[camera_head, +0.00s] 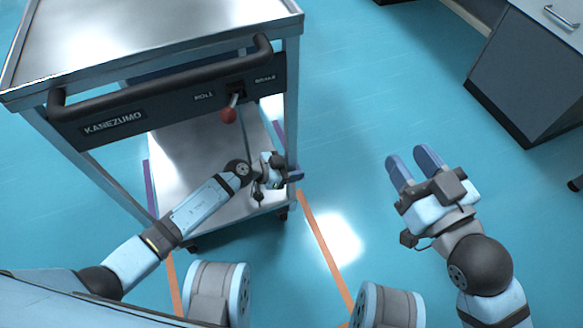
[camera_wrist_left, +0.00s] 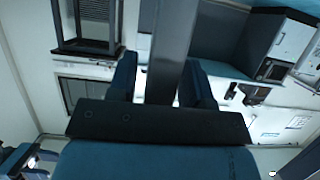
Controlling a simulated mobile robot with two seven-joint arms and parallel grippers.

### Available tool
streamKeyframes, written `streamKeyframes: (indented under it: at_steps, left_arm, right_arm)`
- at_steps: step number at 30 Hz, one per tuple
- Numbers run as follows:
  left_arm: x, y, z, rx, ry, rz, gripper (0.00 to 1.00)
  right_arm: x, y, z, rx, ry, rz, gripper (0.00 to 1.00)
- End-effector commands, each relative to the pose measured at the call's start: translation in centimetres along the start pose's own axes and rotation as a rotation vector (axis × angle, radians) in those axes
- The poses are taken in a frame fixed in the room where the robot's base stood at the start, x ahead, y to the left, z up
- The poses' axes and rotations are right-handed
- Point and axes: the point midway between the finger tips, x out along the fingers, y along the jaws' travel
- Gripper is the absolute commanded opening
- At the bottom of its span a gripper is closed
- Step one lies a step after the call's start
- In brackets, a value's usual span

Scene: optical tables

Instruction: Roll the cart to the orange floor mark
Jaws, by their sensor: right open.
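The cart (camera_head: 55,120) is a grey metal trolley with two shelves and a black handle bar (camera_head: 160,80). A lever with a red knob (camera_head: 228,115) hangs down on its front panel, leaning slightly left, between two small labels. My left gripper (camera_head: 284,174) is low at the cart's right front post. In the left wrist view the grey post (camera_wrist_left: 172,50) stands between the fingers, with a gap at the left finger; contact on the right is unclear. Orange floor lines (camera_head: 322,240) run on both sides from the cart towards me. My right gripper (camera_head: 408,160) is open and empty over the floor.
Purple floor lines (camera_head: 150,187) show beside the cart's lower shelf. A dark grey cabinet (camera_head: 525,75) stands at the upper right. The blue floor between the cart and the cabinet is clear.

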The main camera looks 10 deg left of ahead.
Motion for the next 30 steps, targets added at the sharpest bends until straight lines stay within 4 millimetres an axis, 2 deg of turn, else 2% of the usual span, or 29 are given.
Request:
streamKeyframes:
  at_steps: [1,5,6,30]
  left_arm:
    - [-0.01,0.00,0.01,0.000,0.000,0.000,0.33]
    - [-0.02,0.00,0.02,0.000,0.000,0.000,0.04]
    - [-0.02,0.00,0.02,0.000,0.000,0.000,0.00]
    - [-0.04,0.00,0.06,0.000,0.000,0.000,0.00]
  right_arm:
    - [-0.01,-0.01,0.00,0.000,0.000,0.000,0.43]
    - [-0.01,-0.01,0.01,0.000,-0.001,0.000,0.43]
    - [-0.01,-0.01,0.01,0.000,-0.001,0.000,0.43]
    - [-0.04,0.04,0.02,-0.002,-0.002,0.000,0.43]
